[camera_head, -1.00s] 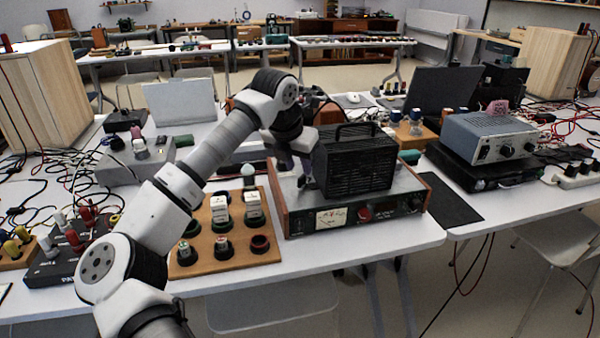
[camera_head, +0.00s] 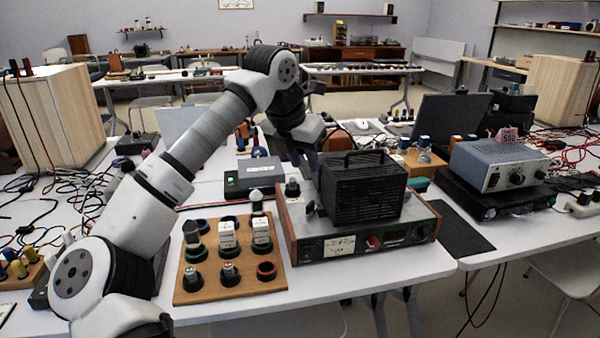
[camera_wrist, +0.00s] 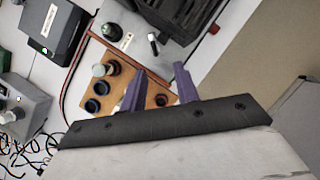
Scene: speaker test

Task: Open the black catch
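A black ribbed box (camera_head: 363,190) with a top handle stands on a wood-sided grey instrument (camera_head: 345,243). A small black part (camera_head: 312,208) sticks up at the box's left side; it may be the black catch, but it is too small to tell. In the wrist view the box (camera_wrist: 182,12) is cut off at the top edge. My gripper (camera_head: 306,165) is above the instrument, left of the box. In the wrist view my gripper (camera_wrist: 160,68) has its two purple fingers apart with nothing held between them, over the wooden rack's side.
A wooden rack (camera_head: 228,296) with several round holders and white-topped parts stands left of the instrument. A dark grey box (camera_head: 253,177) lies behind it. A blue-grey power unit (camera_head: 498,163) stands at right. Cables (camera_head: 60,185) clutter the left. The instrument's front table strip is clear.

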